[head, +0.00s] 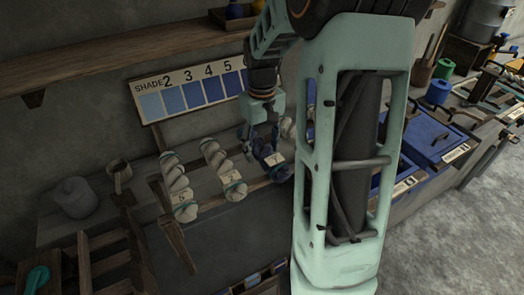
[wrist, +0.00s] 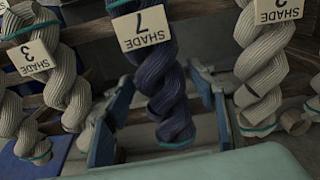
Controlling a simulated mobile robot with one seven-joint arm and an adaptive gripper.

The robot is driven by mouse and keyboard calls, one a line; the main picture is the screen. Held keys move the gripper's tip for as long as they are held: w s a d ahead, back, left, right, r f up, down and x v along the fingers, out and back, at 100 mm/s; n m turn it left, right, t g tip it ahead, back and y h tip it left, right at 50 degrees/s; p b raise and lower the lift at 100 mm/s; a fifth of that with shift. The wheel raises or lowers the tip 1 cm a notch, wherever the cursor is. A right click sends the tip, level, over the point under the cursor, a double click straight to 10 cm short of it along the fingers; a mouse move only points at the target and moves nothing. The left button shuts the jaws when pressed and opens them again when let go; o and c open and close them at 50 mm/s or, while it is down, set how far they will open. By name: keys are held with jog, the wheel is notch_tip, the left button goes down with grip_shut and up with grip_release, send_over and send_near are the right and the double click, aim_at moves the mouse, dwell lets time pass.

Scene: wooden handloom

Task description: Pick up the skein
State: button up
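Several twisted skeins hang side by side on a wooden rack. The dark blue skein (wrist: 158,85) has a tag reading SHADE 7 and hangs in the middle of the wrist view; it also shows in the head view (head: 268,152). My gripper (head: 259,140) is at this skein in the head view. In the wrist view its blue fingers (wrist: 163,110) stand apart, one on each side of the skein. I cannot tell whether either finger touches it. Cream skeins hang to its left (wrist: 62,70), tagged 3, and right (wrist: 262,65), tagged 2.
In the head view, two cream skeins (head: 177,183) (head: 222,168) hang left of my gripper. A shade board (head: 190,92) with blue swatches is behind them, under a wooden shelf (head: 110,50). Blue lidded boxes (head: 428,135) stand at the right.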

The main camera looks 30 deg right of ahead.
jog(key=c, duration=0.9)
jog(key=shift+c, duration=0.2)
jog(key=shift+r, duration=0.1)
